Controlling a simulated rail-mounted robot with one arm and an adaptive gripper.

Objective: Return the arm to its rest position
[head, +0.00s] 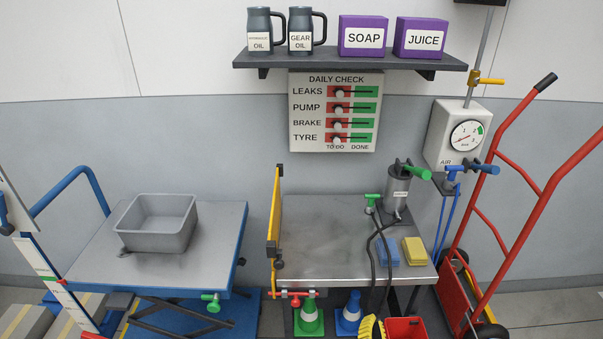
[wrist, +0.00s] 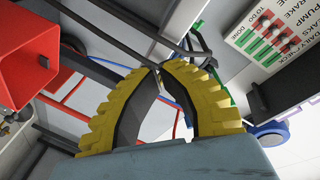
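My gripper (head: 372,328) shows in the head view at the bottom edge, as a yellow ribbed piece in front of the steel bench (head: 325,225). It is beside a red box (head: 405,328). Most of my arm is out of view. In the wrist view my gripper (wrist: 160,68) has two yellow ribbed fingers whose tips come together. A red box (wrist: 25,60) is at the left of that view, apart from the fingers.
Green (head: 309,315) and blue (head: 349,312) cones stand left of my gripper. Black hoses (head: 374,250) hang over the bench front. A red hand truck (head: 500,200) stands at the right. A lift table (head: 90,255) with a grey bin (head: 157,225) is at the left.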

